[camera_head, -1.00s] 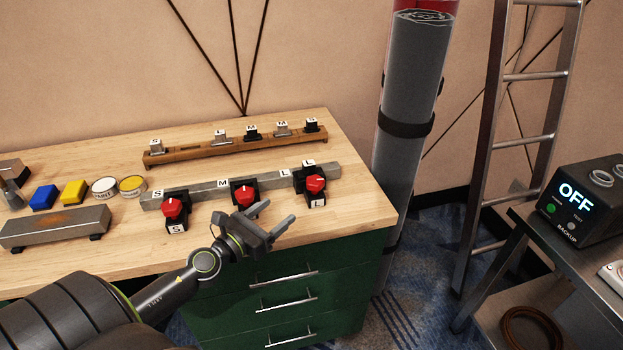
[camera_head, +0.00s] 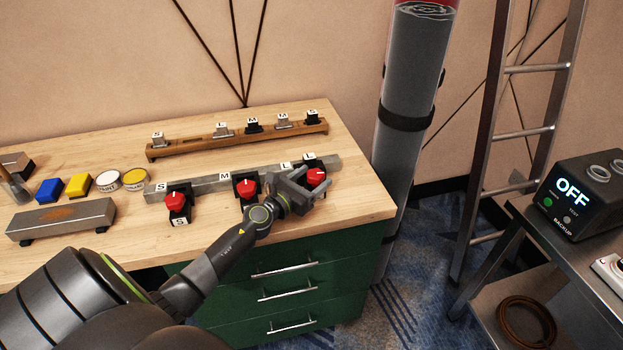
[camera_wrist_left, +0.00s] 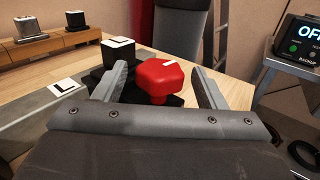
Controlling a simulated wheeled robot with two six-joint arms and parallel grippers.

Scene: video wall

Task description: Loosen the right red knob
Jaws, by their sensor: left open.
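The right red knob (camera_head: 316,177) sits on a black clamp at the right end of a grey metal bar (camera_head: 213,182) on the wooden workbench. In the left wrist view the red knob (camera_wrist_left: 161,81) is between my open left gripper's fingers (camera_wrist_left: 165,82), with a gap on both sides; its white mark is on top. In the head view my left gripper (camera_head: 303,189) is at the knob's near left side and hides the clamp below it. Two more red knobs, the middle one (camera_head: 246,187) and the left one (camera_head: 175,201), are on the same bar. My right gripper is not in view.
Behind the bar is a wooden rack (camera_head: 236,142) with several small labelled blocks. A grey block (camera_head: 61,220), coloured blocks and round tins are at the left. A tall grey cylinder (camera_head: 405,100) stands beyond the bench's right edge, near a ladder (camera_head: 525,132).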

